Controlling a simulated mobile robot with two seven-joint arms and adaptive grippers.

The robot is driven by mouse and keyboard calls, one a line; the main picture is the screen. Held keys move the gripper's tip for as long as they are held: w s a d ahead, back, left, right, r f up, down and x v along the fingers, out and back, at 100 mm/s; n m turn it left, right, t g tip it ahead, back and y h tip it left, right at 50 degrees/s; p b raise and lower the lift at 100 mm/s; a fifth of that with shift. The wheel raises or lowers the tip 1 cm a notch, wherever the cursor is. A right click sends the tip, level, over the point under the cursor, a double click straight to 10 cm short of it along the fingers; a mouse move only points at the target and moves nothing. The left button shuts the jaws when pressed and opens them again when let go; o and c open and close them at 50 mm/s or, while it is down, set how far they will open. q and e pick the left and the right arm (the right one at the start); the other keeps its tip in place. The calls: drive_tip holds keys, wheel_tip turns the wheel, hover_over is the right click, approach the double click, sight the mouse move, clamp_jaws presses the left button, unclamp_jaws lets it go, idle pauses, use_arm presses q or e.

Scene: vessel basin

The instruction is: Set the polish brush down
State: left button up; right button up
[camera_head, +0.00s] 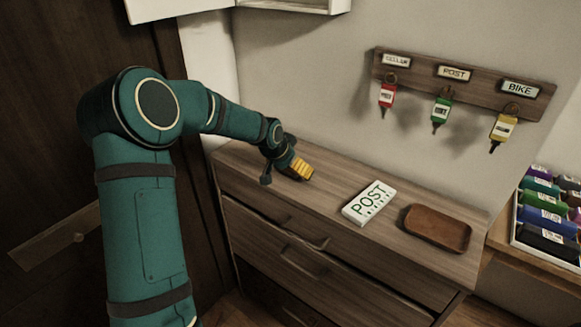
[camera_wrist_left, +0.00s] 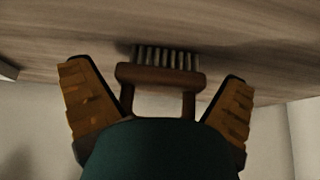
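The polish brush (camera_wrist_left: 160,76) shows in the left wrist view, with a brown wooden body and a row of pale bristles towards the wooden top. My left gripper (camera_wrist_left: 155,72) is open, with one yellow-padded finger on each side of the brush and a visible gap to each. The brush's lower part is hidden behind my gripper's palm. In the head view my left gripper (camera_head: 298,170) is low over the left part of the dresser top (camera_head: 335,180), and I cannot make out the brush there. I cannot tell whether the bristles touch the wood. My right gripper is not in view.
A white POST box (camera_head: 369,202) and a brown tray (camera_head: 437,228) lie on the dresser to the right of my gripper. Tagged keys hang from a wall rack (camera_head: 460,82). A case of coloured rolls (camera_head: 548,215) stands at far right.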

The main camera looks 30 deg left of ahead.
use_arm(q)
drive_tip(key=shift+r, duration=0.25)
drive_tip(key=p+v, duration=0.2)
drive_tip(key=v, duration=1)
drive_tip(key=shift+f, duration=0.1)
